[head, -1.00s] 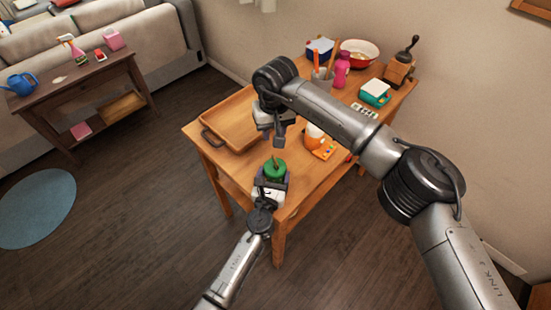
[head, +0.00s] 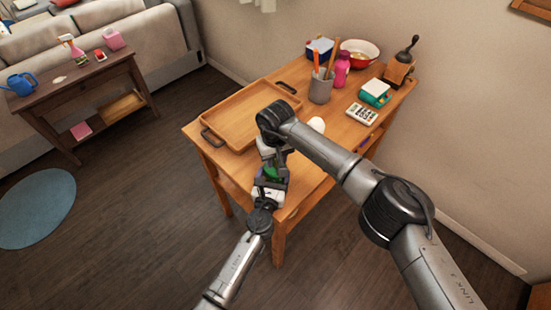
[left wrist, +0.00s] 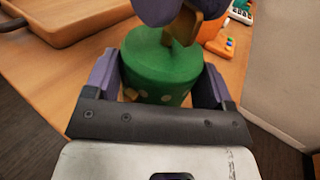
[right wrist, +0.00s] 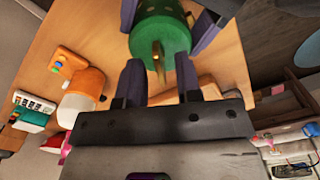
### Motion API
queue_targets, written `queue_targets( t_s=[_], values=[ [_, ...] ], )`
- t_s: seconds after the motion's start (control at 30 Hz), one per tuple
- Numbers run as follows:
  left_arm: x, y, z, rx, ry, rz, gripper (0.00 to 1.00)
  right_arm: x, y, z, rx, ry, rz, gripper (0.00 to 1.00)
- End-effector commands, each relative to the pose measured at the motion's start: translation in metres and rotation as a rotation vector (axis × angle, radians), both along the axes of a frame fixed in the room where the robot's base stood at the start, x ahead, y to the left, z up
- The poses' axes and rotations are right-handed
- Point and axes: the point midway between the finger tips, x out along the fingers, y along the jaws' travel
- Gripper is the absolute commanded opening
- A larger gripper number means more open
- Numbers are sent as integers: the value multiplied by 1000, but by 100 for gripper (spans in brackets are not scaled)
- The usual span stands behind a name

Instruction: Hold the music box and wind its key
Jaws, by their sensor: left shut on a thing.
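The green round music box (head: 271,172) is at the near edge of the wooden table, mostly covered by my grippers in the head view. My left gripper (left wrist: 160,88) is shut around its sides; the green body (left wrist: 158,62) sits between the two fingers. A gold key (left wrist: 185,25) sticks up from its top. My right gripper (right wrist: 160,72) is over the top of the box, open, with the gold key (right wrist: 158,58) between its fingers. The fingers look apart from the key. One right finger (left wrist: 155,8) partly covers the key in the left wrist view.
A wooden tray (head: 235,123) lies on the table to the left. An orange-and-white object (right wrist: 82,88) stands close by on the table. A grey utensil cup (head: 320,90), pink bottle (head: 342,70), calculator (head: 361,115) and grinder (head: 399,70) are further back.

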Motion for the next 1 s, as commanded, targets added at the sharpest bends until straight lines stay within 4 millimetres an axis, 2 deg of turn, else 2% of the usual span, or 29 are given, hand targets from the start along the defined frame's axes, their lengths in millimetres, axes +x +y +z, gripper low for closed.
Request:
queue_targets(
  t_s=[0.43, 0.77, 1.0],
  values=[
    [0, 0, 0, 0, 1, 0, 50, 0, 0, -7, -1, -1, 0, 32],
    [0, 0, 0, 0, 1, 0, 50, 0, 0, -7, -1, -1, 0, 0],
    [0, 0, 0, 0, 1, 0, 50, 0, 0, -7, 0, -1, -1, 0]
  ],
)
